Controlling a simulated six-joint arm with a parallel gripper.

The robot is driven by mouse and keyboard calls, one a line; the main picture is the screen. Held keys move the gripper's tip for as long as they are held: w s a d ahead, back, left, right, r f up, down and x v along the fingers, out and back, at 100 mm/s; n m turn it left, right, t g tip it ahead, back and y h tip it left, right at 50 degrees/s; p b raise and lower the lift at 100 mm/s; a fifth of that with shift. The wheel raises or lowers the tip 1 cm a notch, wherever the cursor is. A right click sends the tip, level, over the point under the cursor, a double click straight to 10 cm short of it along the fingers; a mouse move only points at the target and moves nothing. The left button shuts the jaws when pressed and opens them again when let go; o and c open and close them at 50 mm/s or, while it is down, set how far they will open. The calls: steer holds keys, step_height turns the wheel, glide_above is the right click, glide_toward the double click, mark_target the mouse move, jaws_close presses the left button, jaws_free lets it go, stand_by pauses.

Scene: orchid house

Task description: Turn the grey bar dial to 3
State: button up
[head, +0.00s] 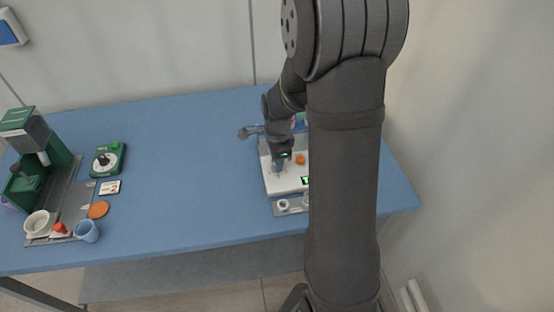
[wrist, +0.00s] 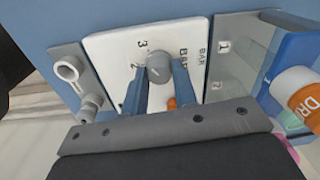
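The grey bar dial (wrist: 159,67) is a round knob on a white panel (wrist: 112,50), with a light mark on its face. A "3" and two "BAR" labels are printed around it. My gripper (wrist: 159,76) has its two blue fingers on either side of the dial, with no clear gap, so it looks shut on it. The fingers and wrist hide the lower part of the panel and its markings. In the head view my gripper (head: 279,166) is down at the white panel (head: 286,183), and the dial cannot be made out there.
An orange knob (head: 300,159) sits on the panel. A green machine (head: 38,140) and cups stand far left. The table's middle (head: 185,165) is clear.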

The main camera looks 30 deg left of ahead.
steer(key=o, duration=0.4)
steer(key=shift+c, duration=0.2)
steer(key=shift+r, duration=0.1)
step_height(320, 180, up, 17)
steer(key=shift+s+d+r, duration=0.15)
steer(key=shift+d, duration=0.05)
stand_by(0.5)
step_height(320, 180, down, 18)
steer(key=shift+a+r, duration=0.15)
steer(key=shift+r, duration=0.1)
steer(key=shift+r, duration=0.15)
stand_by(0.4)
